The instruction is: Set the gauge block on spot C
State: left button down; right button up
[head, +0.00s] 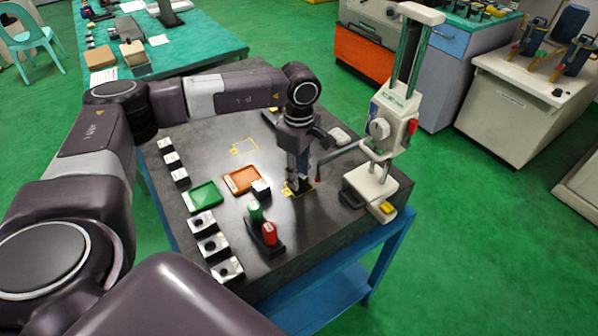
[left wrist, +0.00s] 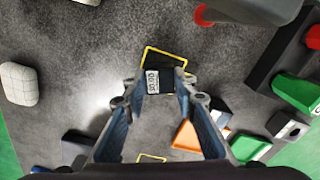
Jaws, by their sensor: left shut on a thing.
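My left gripper (head: 299,183) points down at the stone table, over a yellow outlined spot (head: 290,192). In the left wrist view the gripper (left wrist: 158,98) is shut on the gauge block (left wrist: 152,82), a dark block with a pale printed label. The block lies across the near part of a yellow outline (left wrist: 181,58), which shows beyond it. I cannot tell whether the block touches the table. Fingers largely hide it in the head view. The spot's letter is not readable. My right gripper is not in view.
An orange tray (head: 235,188), a green tray (head: 191,206) and a stand with green (head: 255,212) and red (head: 269,234) pieces stand left of the gripper. A white gauge stand (head: 372,182) is close on the right. Another yellow outline (head: 233,153) lies bare farther back.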

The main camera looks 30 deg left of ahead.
pick_arm(q)
jog(key=shift+f, duration=0.1)
jog(key=c, duration=1.6)
grip_release()
jog(key=shift+r, duration=0.3)
notch_tip(320, 180, up, 12)
jog(key=b, duration=0.3)
jog(key=shift+f+b, duration=0.1)
jog(key=shift+b, duration=0.3)
